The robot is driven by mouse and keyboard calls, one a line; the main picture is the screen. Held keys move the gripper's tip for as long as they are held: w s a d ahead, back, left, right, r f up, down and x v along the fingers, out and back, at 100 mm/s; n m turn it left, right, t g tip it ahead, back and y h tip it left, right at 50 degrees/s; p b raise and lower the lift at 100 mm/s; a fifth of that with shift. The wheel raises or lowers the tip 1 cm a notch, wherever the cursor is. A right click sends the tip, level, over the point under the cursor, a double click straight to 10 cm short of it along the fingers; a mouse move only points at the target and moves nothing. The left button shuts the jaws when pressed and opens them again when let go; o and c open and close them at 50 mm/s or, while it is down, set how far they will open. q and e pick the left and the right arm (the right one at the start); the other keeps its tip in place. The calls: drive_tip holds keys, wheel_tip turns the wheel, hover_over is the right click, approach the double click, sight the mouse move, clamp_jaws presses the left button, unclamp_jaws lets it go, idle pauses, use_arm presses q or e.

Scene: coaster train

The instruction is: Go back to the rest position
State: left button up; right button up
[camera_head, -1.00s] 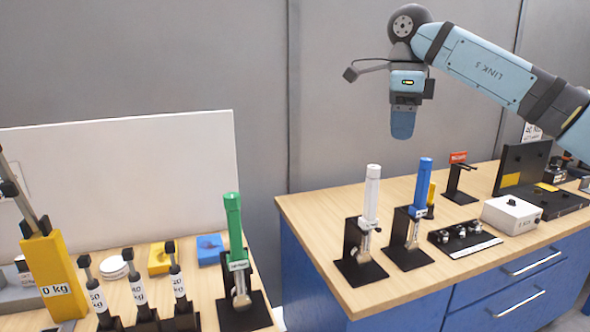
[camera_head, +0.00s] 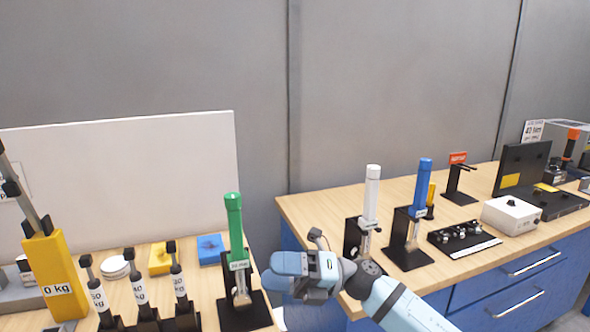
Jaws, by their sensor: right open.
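My right gripper (camera_head: 287,269) shows at the bottom middle, in front of the gap between the two benches. It points to the left and its arm comes in from the bottom right. It is open, and I see nothing held in it. It is close to the base of the green tool (camera_head: 235,225) in its black stand; whether they touch cannot be told. My left gripper is not in view.
A white tool (camera_head: 372,188) and a blue tool (camera_head: 422,190) stand upright on the right bench (camera_head: 315,210). A white box (camera_head: 511,214) lies farther right. Several labelled kg pieces and a yellow block (camera_head: 52,272) are at left.

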drive_tip(key=s+d+f+m+t+h, duration=0.2)
drive_tip(key=d+f+m+t+h, duration=0.4)
drive_tip(key=f+m+t, duration=0.75)
drive_tip(key=s+d+f+m+t+h, duration=0.3)
drive_tip(key=d+f+m+t+h, duration=0.35)
drive_tip(key=m, duration=1.25)
drive_tip(key=s+d+f+m+g+h, duration=0.2)
drive_tip(key=s+d+f+m+g, duration=0.15)
drive_tip(key=s+f, duration=0.45)
drive_tip(key=s+d+f+m+g+h, duration=0.25)
drive_tip(key=s+d+f+m, duration=0.2)
drive_tip(key=s+f, duration=0.35)
use_arm(q)
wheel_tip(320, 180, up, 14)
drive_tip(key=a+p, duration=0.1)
drive_tip(key=p, duration=1.6)
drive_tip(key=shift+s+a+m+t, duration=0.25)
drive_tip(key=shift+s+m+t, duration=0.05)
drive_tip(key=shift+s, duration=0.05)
use_arm(e)
wheel_tip(320, 180, up, 13)
drive_tip(key=s+d, duration=0.2)
drive_tip(key=shift+r+t, duration=0.2)
drive_tip(key=shift+t, duration=0.1)
